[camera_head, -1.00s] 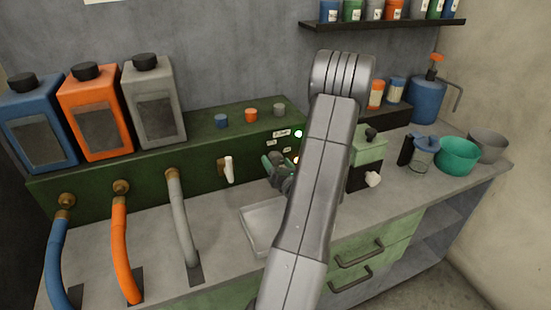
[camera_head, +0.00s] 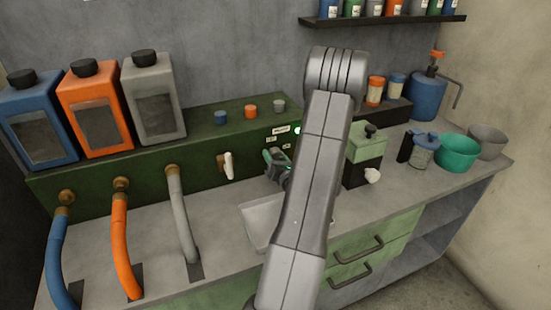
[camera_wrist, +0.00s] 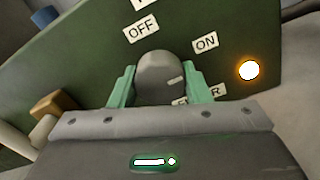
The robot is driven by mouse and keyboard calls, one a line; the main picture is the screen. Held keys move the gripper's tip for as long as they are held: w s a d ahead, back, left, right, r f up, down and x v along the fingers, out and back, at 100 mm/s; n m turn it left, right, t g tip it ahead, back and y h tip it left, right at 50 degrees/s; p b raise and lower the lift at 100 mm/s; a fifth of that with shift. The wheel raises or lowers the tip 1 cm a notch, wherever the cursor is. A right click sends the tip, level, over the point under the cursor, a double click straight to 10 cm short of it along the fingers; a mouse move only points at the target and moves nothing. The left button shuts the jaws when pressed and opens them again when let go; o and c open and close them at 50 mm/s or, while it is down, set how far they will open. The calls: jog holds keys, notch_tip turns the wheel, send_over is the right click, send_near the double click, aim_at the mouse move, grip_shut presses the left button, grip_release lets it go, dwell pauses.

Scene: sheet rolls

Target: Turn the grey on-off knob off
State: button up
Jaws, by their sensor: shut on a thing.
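The grey on-off knob (camera_wrist: 158,72) is on the green panel (camera_wrist: 70,60) in the wrist view. My gripper (camera_wrist: 158,92) is shut on it, with one green finger at each side. An OFF label (camera_wrist: 141,29) is above and left of the knob, and an ON label (camera_wrist: 205,42) is above and right. A small pale mark shows on the knob's right side; I cannot tell exactly which setting it indicates. In the head view my gripper (camera_head: 276,160) is at the panel's front, and my arm hides the knob.
An amber lamp (camera_wrist: 249,70) glows right of the knob. A white lever (camera_head: 228,165) sticks out left of my gripper. A shallow tray (camera_head: 262,222) lies below. Blue, orange and grey knobs (camera_head: 250,111) top the panel. A green-and-black device (camera_head: 367,148) stands close right of my arm.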

jog(key=shift+f+b, duration=0.15)
jog(key=shift+b, duration=0.15)
jog(key=n+b, duration=0.3)
jog(key=b, duration=0.2)
jog(key=shift+f, duration=0.2)
jog(key=n+b, duration=0.6)
jog(key=b, duration=0.4)
jog(key=shift+d+n+b, duration=0.1)
jog(key=shift+n+b, duration=0.2)
jog(key=n+b, duration=0.4)
jog(key=b, duration=0.3)
jog(key=n+b, duration=0.3)
jog(key=b, duration=0.1)
jog(key=shift+r, duration=0.2)
jog(key=shift+r+n+b, duration=0.1)
jog(key=shift+n+b, duration=0.5)
jog(key=shift+b, duration=0.3)
jog(key=shift+d+r, duration=0.1)
jog(key=shift+r, duration=0.05)
jog(key=o, duration=1)
